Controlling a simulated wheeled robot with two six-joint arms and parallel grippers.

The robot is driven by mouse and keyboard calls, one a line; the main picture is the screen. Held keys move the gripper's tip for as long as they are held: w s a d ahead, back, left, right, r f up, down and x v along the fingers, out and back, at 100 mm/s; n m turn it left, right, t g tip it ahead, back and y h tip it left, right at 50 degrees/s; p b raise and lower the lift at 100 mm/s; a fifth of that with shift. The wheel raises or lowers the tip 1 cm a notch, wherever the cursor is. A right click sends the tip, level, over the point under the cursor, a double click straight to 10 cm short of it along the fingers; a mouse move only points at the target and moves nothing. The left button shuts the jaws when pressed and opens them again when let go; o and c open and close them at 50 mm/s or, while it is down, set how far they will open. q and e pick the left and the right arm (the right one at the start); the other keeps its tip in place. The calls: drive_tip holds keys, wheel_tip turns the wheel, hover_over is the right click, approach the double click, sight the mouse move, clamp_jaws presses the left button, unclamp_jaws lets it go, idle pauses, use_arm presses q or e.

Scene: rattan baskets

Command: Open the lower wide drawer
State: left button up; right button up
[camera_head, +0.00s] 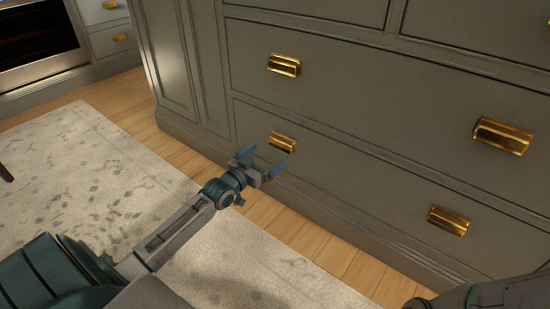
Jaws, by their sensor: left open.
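The lower wide drawer (350,175) is a grey-green front low on the cabinet, and it looks shut. It has two brass cup handles, a left one (283,142) and a right one (448,220). My left gripper (264,160) has two blue-tipped fingers spread apart with nothing between them. In the picture it sits just below and left of the left handle; whether it touches the drawer front I cannot tell. My right arm (490,295) shows at the bottom right corner, and its gripper is not visible.
An upper wide drawer (380,95) with two brass handles is above, shut. A panelled cabinet side (175,55) is to the left. A patterned rug (90,190) lies on the wood floor (270,215). An oven (38,40) stands at the upper left. Open floor lies before the cabinet.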

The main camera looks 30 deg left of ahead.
sight(279, 146)
use_arm(q)
drive_tip(key=w+b, duration=0.2)
drive_tip(key=w, duration=0.1)
drive_tip(key=shift+w+d+f+b, duration=0.15)
drive_tip(key=shift+w+f+b, duration=0.1)
drive_tip(key=shift+b, duration=0.1)
drive_tip(key=shift+w+r+b, duration=0.3)
drive_tip(key=shift+w+b, duration=0.25)
drive_tip(key=shift+w, duration=0.4)
drive_tip(key=shift+c, duration=0.2)
